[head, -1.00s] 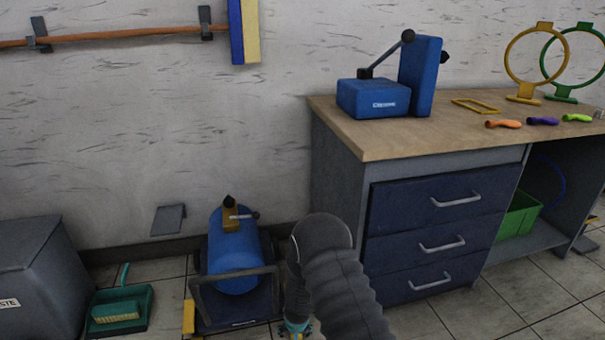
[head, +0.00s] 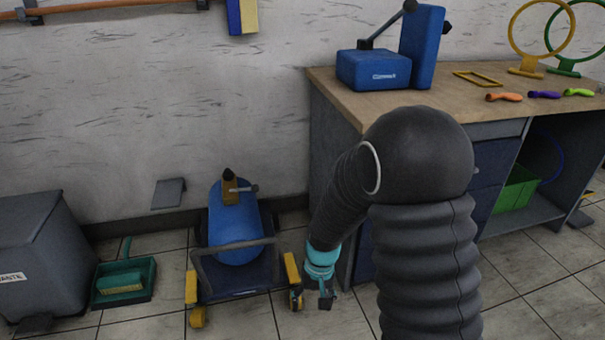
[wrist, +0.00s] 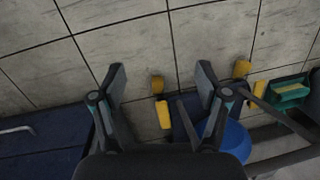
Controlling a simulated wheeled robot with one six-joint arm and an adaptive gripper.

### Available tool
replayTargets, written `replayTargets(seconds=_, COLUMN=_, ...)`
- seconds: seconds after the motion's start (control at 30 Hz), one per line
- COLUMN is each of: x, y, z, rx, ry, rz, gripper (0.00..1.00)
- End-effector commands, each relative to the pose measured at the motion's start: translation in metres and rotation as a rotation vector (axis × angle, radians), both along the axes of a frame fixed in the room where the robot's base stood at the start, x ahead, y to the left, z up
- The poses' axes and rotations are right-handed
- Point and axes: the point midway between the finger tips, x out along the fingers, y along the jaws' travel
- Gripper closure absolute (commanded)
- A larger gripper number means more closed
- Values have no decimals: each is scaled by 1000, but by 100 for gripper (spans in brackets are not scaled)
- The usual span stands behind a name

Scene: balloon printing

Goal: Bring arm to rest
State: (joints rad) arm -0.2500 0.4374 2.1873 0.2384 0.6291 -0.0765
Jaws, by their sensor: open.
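My arm is folded in the foreground of the head view, its dark ribbed sleeve covering part of the workbench drawers. My gripper (head: 327,298) hangs below the teal wrist, pointing down beside the cart with the blue tank (head: 237,240).
A workbench (head: 340,90) with a blue press (head: 375,70) stands at the right. A grey bin (head: 40,250) and a green dustpan (head: 125,282) are at the left. Drawers and cart stand close on both sides of my gripper. Tiled floor in front is clear.

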Motion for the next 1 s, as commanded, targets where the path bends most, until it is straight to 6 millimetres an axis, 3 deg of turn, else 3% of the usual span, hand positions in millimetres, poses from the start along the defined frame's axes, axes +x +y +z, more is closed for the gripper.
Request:
replayTargets(seconds=0.1, x=-15, y=-15, z=42, rx=-8, ry=-20, rz=-1, gripper=25)
replayTargets(seconds=0.4, x=-58, y=-55, z=126, rx=-39, ry=-91, rz=-11, gripper=25)
replayTargets(seconds=1.0, x=-139, y=-116, z=247, rx=-87, ry=-417, rz=-79, gripper=25)
